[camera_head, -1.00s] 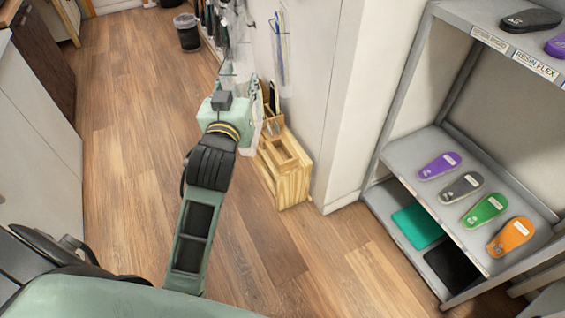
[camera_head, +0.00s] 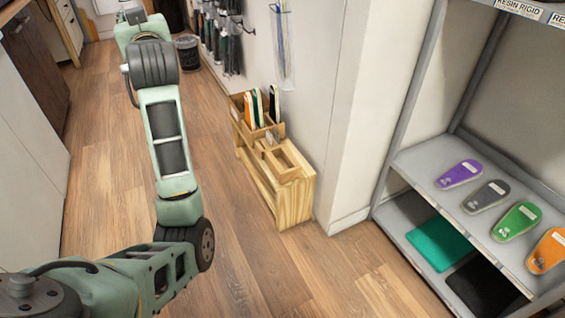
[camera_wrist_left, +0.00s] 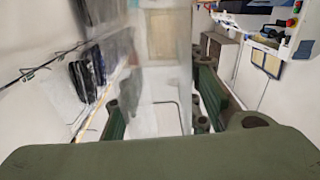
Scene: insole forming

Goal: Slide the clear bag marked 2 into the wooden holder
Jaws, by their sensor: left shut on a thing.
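The wooden holder (camera_head: 294,205) stands on the floor against the white wall in the head view, with several upright items in its back part and open slots in front. My left arm reaches up and away to the left of it. My left gripper (camera_wrist_left: 160,108) is shut on a clear bag (camera_wrist_left: 160,50), which hangs upright and blurred between its fingers in the left wrist view. No mark on the bag is readable. In the head view the fingers and bag are not clearly seen. My right gripper is out of view.
A grey shelf (camera_head: 395,165) with coloured insoles stands at the right. Bagged items (camera_head: 222,40) hang on the wall beyond the holder. A dark bin (camera_head: 189,54) stands further back. Wooden floor (camera_head: 110,190) left of the holder is open.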

